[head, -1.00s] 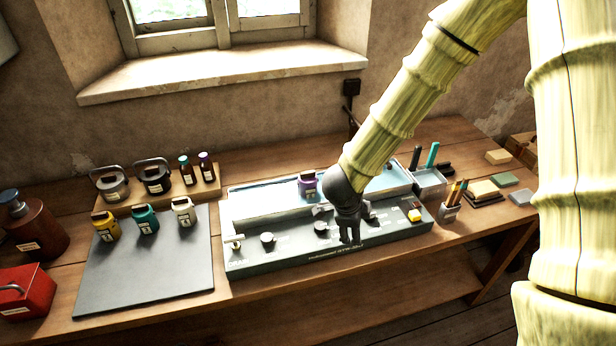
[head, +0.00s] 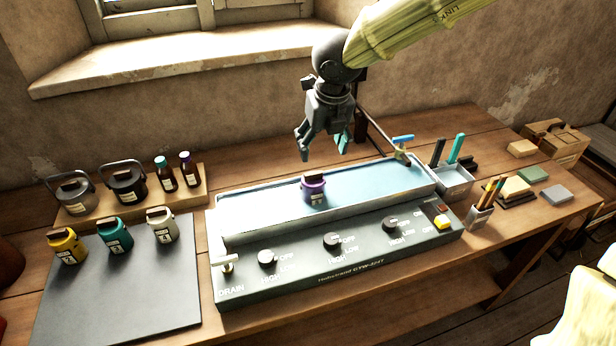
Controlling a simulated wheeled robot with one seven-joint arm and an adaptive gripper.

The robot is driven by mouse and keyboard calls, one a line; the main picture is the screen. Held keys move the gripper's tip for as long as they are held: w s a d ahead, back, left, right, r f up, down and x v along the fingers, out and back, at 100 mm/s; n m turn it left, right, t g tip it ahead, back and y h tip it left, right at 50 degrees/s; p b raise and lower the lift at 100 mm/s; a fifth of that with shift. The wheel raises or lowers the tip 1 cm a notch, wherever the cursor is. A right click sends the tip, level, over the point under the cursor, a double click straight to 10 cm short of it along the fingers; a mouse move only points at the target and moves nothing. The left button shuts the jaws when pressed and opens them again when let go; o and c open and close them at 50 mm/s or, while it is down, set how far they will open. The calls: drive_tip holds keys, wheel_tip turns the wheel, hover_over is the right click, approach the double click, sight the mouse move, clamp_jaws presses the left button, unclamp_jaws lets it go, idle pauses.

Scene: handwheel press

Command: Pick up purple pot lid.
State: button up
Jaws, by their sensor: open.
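The purple pot (head: 313,191) stands upright in the shallow blue tray of the bath unit (head: 340,255). Its dark brown lid (head: 313,177) sits on top of it. My gripper (head: 322,150) hangs above the tray, a little above and behind the lid in the picture, with its fingers pointing down. It is open and empty, and apart from the lid.
Yellow, teal and white pots (head: 114,235) stand on a dark mat (head: 120,300) at left. Kettles and small bottles stand on a wooden board (head: 190,197) behind. A tap (head: 402,150) rises at the tray's right end, near pen holders (head: 452,180).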

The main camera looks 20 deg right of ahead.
sight(313, 173)
drive_tip(key=x, duration=0.5)
drive_tip(key=shift+w+a+p, duration=0.15)
drive_tip(key=shift+a+p, duration=0.15)
drive_tip(key=shift+f, duration=0.5)
drive_tip(key=shift+p+x, duration=0.55)
drive_tip(key=shift+x, duration=1.65)
drive_tip(key=shift+a, duration=0.1)
drive_tip(key=shift+c, duration=0.4)
drive_tip(key=c, duration=0.9)
drive_tip(key=shift+c, duration=0.2)
